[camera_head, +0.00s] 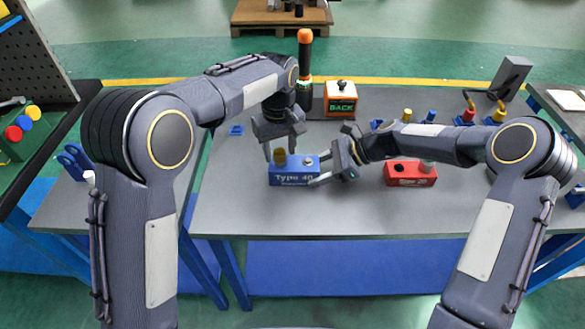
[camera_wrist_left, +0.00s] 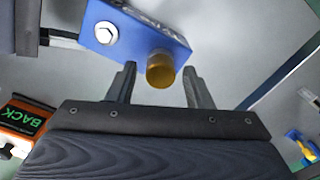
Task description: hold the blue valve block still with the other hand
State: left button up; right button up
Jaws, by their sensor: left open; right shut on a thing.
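The blue valve block (camera_head: 293,176), marked "Type 40", sits on the grey table, with a brass knob (camera_head: 280,157) and a silver bolt on top. My left gripper (camera_head: 280,156) is open above the block, its fingers on either side of the brass knob. In the left wrist view the blue block (camera_wrist_left: 130,35) lies ahead, and the brass knob (camera_wrist_left: 160,70) shows between the spread fingertips of my left gripper (camera_wrist_left: 158,78). My right gripper (camera_head: 320,170) comes in from the right and is shut on the block's right end. It hides part of that end.
A red block (camera_head: 410,174) marked "Type 20" stands to the right. An orange and white box (camera_head: 340,99) marked "BACK" is behind. Several small coloured parts lie at the back right. The front strip of the table (camera_head: 330,218) is clear.

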pick_arm(q)
jog(key=m, duration=1)
jog(key=shift+m, duration=0.4)
jog(key=shift+c, duration=0.4)
jog(key=c, duration=0.9)
grip_shut()
jog(key=shift+r, duration=0.15)
